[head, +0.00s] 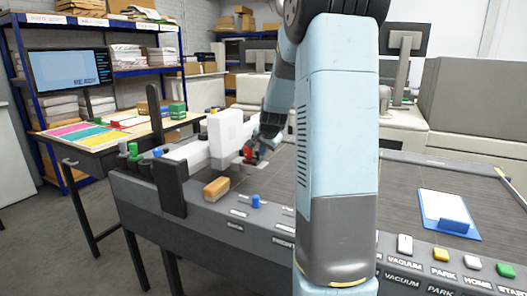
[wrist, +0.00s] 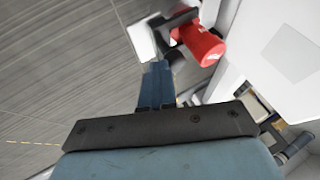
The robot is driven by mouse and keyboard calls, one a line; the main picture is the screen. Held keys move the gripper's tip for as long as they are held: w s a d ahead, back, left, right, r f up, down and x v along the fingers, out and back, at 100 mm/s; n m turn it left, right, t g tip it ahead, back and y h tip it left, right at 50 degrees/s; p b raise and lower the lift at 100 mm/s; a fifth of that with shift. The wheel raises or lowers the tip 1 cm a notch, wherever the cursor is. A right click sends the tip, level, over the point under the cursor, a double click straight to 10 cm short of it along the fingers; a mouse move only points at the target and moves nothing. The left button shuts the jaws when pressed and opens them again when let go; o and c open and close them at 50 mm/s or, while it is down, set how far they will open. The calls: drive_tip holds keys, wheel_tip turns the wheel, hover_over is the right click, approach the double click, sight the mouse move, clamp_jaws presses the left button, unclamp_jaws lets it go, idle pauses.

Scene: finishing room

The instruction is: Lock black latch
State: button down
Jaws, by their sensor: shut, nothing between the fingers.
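My gripper (wrist: 157,68) is shut and empty, its blue fingers pressed together. In the wrist view its tips are just below a dark bracket-like part (wrist: 176,22) beside a red cylinder (wrist: 203,43); I cannot tell whether they touch. This dark part may be the black latch, but its position is unclear. A small pale plate (wrist: 141,42) joins its left side. In the head view the red part (head: 249,155) shows small beside the white carriage (head: 226,134), at the far end of my arm. My gripper is too small and partly hidden there to read.
A wood-backed block (head: 216,188) and a blue knob (head: 255,201) sit on the front rail. A black upright (head: 170,187) stands at the left. Labelled buttons line the right front.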

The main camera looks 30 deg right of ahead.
drive_tip(key=shift+w+a+r, duration=0.1)
drive_tip(key=shift+w+a, duration=0.15)
drive_tip(key=shift+a, duration=0.1)
drive_tip(key=shift+s+d, duration=0.15)
drive_tip(key=shift+s, duration=0.15)
drive_tip(key=s+r, duration=0.8)
drive_tip(key=s, duration=0.1)
drive_tip(key=shift+d+r, duration=0.15)
drive_tip(key=shift+d, duration=0.15)
